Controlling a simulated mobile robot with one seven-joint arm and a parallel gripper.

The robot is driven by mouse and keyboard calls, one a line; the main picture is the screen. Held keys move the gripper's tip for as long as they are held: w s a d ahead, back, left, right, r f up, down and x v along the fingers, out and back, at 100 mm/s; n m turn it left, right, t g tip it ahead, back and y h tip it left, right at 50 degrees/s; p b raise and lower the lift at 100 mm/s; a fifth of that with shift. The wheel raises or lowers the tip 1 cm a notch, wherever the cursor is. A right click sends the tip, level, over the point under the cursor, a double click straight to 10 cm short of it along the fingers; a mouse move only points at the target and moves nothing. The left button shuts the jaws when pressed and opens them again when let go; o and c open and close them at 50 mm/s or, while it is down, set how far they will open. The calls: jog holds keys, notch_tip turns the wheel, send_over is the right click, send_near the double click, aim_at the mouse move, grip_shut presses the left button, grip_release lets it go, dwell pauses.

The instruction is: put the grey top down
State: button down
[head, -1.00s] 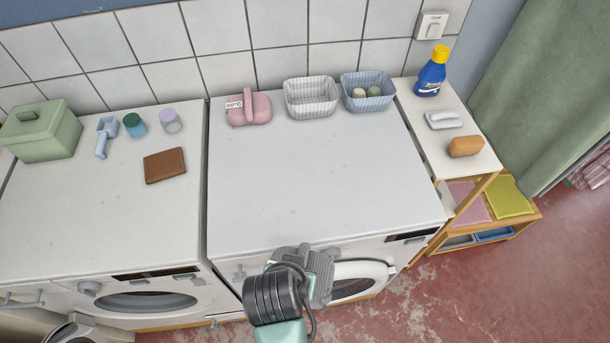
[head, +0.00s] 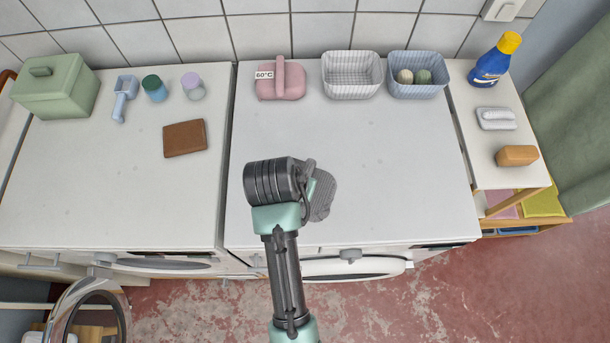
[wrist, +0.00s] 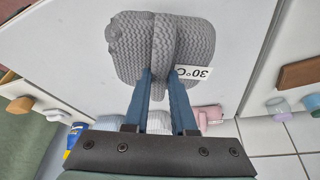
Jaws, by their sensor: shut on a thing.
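The grey top (wrist: 135,45) is a ribbed, rounded piece with a raised strip across it and a "30°C" tag. In the wrist view my gripper (wrist: 160,78) is shut on that raised strip. In the head view the grey top (head: 323,195) shows only partly, behind my wrist. It is over the front middle part of the right machine's white top (head: 400,170). I cannot tell whether it touches that surface.
A pink piece tagged 60°C (head: 281,82), an empty white basket (head: 351,75) and a blue basket (head: 416,76) holding balls stand along the back. A brown wallet-like piece (head: 185,138) lies on the left machine. The right machine's middle is clear.

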jog(key=shift+f+p, duration=0.35)
jog(key=shift+f, duration=1.75)
jog(key=shift+f, duration=0.1)
jog(key=c, duration=0.7)
grip_release()
jog(key=shift+c, duration=0.2)
